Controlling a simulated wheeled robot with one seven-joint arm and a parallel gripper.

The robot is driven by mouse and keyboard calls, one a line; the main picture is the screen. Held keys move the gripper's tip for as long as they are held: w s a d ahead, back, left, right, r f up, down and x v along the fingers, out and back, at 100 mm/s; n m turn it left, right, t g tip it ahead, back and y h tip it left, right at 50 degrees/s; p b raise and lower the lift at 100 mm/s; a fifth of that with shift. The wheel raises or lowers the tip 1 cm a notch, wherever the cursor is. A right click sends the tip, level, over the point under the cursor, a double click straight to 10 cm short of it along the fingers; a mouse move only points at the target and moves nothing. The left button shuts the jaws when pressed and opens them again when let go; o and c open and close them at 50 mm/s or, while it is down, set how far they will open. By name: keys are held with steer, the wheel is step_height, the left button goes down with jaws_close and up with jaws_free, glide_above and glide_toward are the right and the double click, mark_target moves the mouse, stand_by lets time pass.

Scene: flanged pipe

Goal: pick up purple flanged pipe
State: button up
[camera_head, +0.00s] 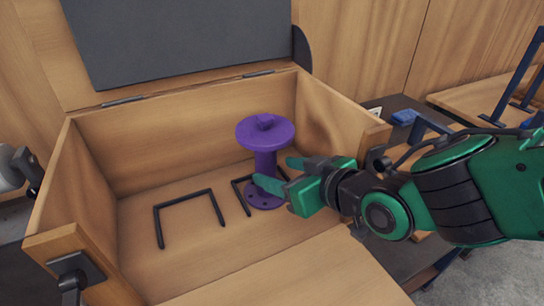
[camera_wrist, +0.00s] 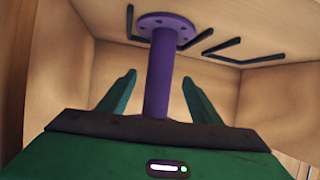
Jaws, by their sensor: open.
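The purple flanged pipe (camera_head: 264,160) stands upright on the floor of an open wooden box, with a wide flange at its top and another at its base. In the wrist view its shaft (camera_wrist: 159,75) lies between my two fingers, with a flange with bolt holes beyond them. My gripper (camera_head: 275,173) comes from the right, with one finger on each side of the shaft. In the wrist view my gripper (camera_wrist: 158,85) is open, with a gap visible on both sides of the shaft. The near finger covers part of the pipe's lower shaft.
The wooden box (camera_head: 90,165) has a raised lid with a dark panel (camera_head: 180,35) behind. My arm passes over the box's right side.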

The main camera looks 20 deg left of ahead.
mark_target(272, 170)
steer(key=x, duration=0.5)
steer(key=shift+s, duration=0.1)
steer(key=shift+x, duration=2.4)
steer(key=shift+w+r, duration=0.2)
steer(key=shift+w, duration=0.05)
jaws_close()
